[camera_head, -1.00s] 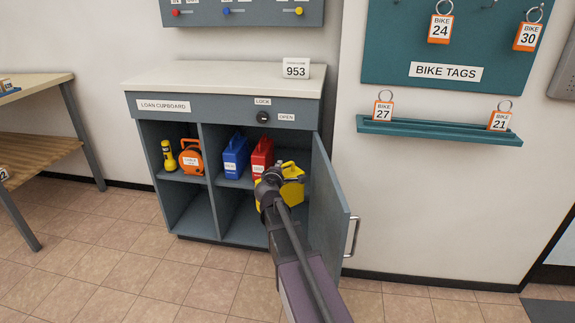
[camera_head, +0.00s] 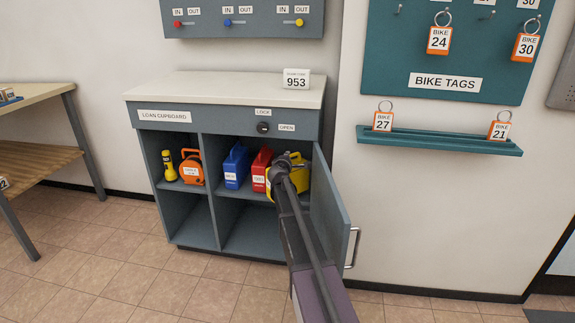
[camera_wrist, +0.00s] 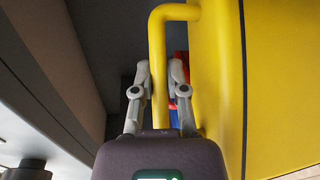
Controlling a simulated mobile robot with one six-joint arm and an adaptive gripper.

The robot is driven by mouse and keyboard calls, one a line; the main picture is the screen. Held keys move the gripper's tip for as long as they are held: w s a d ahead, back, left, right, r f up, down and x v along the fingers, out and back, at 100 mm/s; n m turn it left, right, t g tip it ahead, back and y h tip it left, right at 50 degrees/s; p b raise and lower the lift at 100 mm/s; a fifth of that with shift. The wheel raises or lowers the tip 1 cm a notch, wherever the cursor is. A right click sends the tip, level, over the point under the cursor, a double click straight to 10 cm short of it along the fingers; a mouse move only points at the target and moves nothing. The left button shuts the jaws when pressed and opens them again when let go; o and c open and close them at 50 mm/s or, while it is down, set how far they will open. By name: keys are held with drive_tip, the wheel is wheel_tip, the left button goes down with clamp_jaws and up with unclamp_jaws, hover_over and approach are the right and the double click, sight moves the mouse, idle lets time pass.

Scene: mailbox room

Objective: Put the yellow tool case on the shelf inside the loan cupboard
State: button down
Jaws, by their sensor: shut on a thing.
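The yellow tool case (camera_head: 292,181) is at the right end of the loan cupboard's upper right compartment, beside the red case, partly hidden behind my gripper. My gripper (camera_head: 284,160) is shut on the case's yellow handle. In the wrist view the fingers of my gripper (camera_wrist: 159,85) stand on both sides of the handle (camera_wrist: 157,55), and the yellow case (camera_wrist: 280,90) fills the right side. The loan cupboard (camera_head: 183,129) stands open; its middle shelf (camera_head: 231,192) carries the other items. I cannot tell whether the yellow case touches the shelf.
On the shelf are a yellow torch (camera_head: 169,168), an orange reel (camera_head: 192,168), a blue case (camera_head: 235,168) and a red case (camera_head: 261,171). The open door (camera_head: 328,205) stands close to the right of my arm. The lower compartments look empty.

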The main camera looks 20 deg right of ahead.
drive_tip(key=shift+w+d, duration=0.35)
drive_tip(key=shift+w, duration=0.15)
drive_tip(key=shift+f, duration=0.15)
drive_tip(key=shift+f+b, duration=1.6)
drive_tip(key=shift+b, duration=0.2)
drive_tip(key=shift+f, duration=0.15)
drive_tip(key=c, duration=0.7)
unclamp_jaws()
drive_tip(key=shift+o, duration=0.2)
drive_tip(key=shift+r, duration=0.25)
drive_tip(key=p+v, duration=0.1)
drive_tip(key=v, duration=1.1)
drive_tip(key=shift+p, duration=0.4)
